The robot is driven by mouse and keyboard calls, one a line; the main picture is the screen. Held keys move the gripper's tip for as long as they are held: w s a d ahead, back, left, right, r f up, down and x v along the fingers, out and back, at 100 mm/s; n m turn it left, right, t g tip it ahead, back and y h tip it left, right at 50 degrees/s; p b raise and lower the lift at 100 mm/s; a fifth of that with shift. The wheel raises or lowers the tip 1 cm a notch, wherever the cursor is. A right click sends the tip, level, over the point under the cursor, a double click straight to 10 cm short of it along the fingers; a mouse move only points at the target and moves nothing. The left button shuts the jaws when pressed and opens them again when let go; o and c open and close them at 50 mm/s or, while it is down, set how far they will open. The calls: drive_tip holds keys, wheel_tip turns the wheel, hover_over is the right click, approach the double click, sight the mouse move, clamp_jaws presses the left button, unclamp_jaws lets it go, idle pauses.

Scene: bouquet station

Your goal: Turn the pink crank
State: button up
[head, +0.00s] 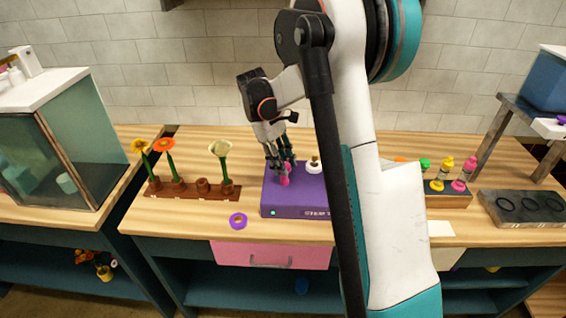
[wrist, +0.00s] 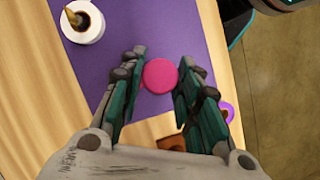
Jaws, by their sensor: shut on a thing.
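The pink crank's round knob (head: 284,181) stands on the front left part of a purple box (head: 270,199) with lettering on its front. My gripper (head: 281,168) reaches down to it from above. In the wrist view the knob (wrist: 160,75) shows as a pink disc between the tips of my two fingers (wrist: 161,66), which are closed on it. The rest of the crank is hidden by the knob and fingers. A white round fitting with a dark and gold centre (head: 314,166) sits on the box, right of the knob; it also shows in the wrist view (wrist: 82,22).
A brown rack (head: 170,189) with orange and white flowers stands left of the box. A purple ring (head: 238,221) lies on the table in front. Right are a rack of colourful bottles (head: 447,187) and a grey holder (head: 520,208). My arm hides the box's right side.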

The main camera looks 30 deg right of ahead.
drive_tip(key=o, duration=1)
drive_tip(key=shift+o, duration=0.2)
drive_tip(key=shift+r, duration=0.1)
drive_tip(key=v, duration=1.2)
